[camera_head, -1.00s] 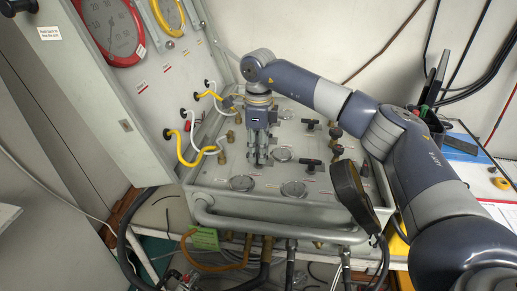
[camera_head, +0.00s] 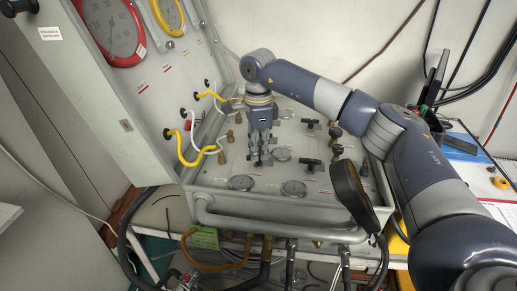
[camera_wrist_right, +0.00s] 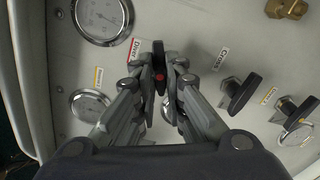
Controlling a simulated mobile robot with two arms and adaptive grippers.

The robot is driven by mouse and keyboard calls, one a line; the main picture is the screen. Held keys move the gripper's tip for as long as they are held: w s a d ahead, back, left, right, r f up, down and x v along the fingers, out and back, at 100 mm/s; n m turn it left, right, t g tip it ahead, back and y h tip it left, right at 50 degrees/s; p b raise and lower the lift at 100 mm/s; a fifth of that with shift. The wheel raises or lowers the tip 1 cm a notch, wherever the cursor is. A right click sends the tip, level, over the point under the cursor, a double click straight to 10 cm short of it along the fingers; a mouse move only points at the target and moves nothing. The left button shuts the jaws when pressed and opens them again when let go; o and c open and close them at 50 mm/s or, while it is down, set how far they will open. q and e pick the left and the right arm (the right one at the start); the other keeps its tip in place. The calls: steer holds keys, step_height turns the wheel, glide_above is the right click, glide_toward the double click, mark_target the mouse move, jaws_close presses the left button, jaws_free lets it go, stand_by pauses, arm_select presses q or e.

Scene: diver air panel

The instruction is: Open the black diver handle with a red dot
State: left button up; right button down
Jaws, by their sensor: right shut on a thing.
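The black diver handle with a red dot (camera_wrist_right: 160,77) sits between my right gripper's fingers in the right wrist view, beside a red-edged "Diver" label (camera_wrist_right: 118,28). My right gripper (camera_wrist_right: 157,88) is shut on this handle, with a finger on each side. In the head view the right gripper (camera_head: 259,160) points down at the panel (camera_head: 215,176) and largely hides the handle. My left gripper is not in view.
Round gauges (camera_head: 293,188) sit on the panel. Yellow hoses (camera_head: 182,150) and the upright gauge panel (camera_head: 160,80) stand left of my gripper. A dark mask-shaped object (camera_head: 350,190) hangs at the front right.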

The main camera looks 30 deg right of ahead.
steer(key=n, duration=0.6)
steer(key=shift+r+n, duration=0.15)
steer(key=shift+n, duration=0.15)
steer(key=n, duration=0.6)
stand_by(0.4)
steer(key=c, duration=1.7)
jaws_free()
steer(key=shift+o, duration=0.2)
step_height(320, 180, up, 12)
